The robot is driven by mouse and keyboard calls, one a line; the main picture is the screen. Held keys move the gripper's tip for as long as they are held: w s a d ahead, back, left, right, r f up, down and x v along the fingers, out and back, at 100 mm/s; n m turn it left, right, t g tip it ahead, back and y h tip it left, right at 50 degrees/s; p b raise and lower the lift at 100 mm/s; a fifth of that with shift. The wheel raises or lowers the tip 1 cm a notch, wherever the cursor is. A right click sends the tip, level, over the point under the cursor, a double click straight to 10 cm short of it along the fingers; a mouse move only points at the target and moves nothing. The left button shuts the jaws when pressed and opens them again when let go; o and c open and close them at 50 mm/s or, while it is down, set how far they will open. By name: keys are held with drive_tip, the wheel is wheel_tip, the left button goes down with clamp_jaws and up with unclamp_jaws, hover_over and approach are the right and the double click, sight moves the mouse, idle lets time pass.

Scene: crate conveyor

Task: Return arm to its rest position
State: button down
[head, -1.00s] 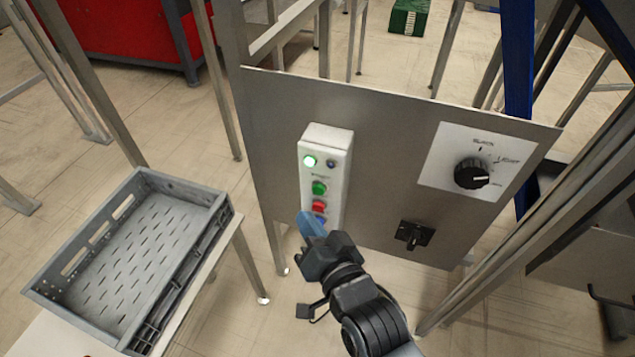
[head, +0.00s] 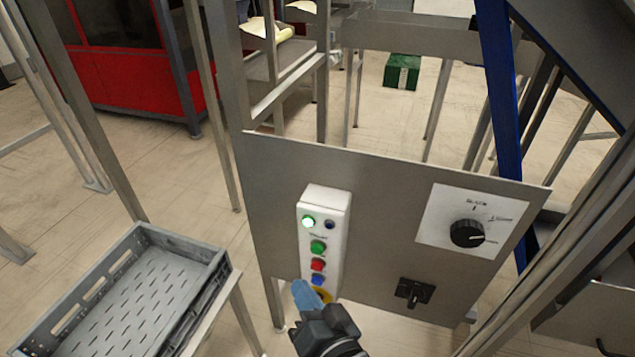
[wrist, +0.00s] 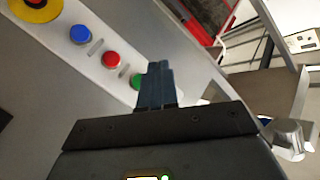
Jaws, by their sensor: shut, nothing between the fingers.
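My gripper (head: 306,297) is in front of the lower end of the white button box in the head view. Its blue fingers are together and empty. In the wrist view the shut fingers (wrist: 154,84) overlap the green button (wrist: 137,82) in the picture; I cannot tell the gap to the box. My arm reaches up from the bottom edge of the head view.
The button box (head: 338,215) has green, red and blue buttons and a lit lamp. It sits on a grey panel (head: 390,200) with a black knob (head: 467,233) and a black switch (head: 414,293). A grey crate (head: 212,250) stands at left. Metal posts flank the panel.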

drive_tip(key=s+d+h, duration=0.4)
drive_tip(key=s+d, duration=1.3)
drive_tip(key=s, duration=0.2)
drive_tip(key=s+d+r+n+h, duration=0.1)
drive_tip(key=s+d+r, duration=0.2)
drive_tip(key=s+r, duration=0.2)
drive_tip(key=s+d+r+n+h, duration=0.1)
drive_tip(key=s+d+r, duration=0.3)
drive_tip(key=s, duration=0.6)
drive_tip(key=shift+r+h, duration=0.7)
drive_tip(key=shift+r, duration=0.2)
drive_tip(key=shift+d, duration=0.1)
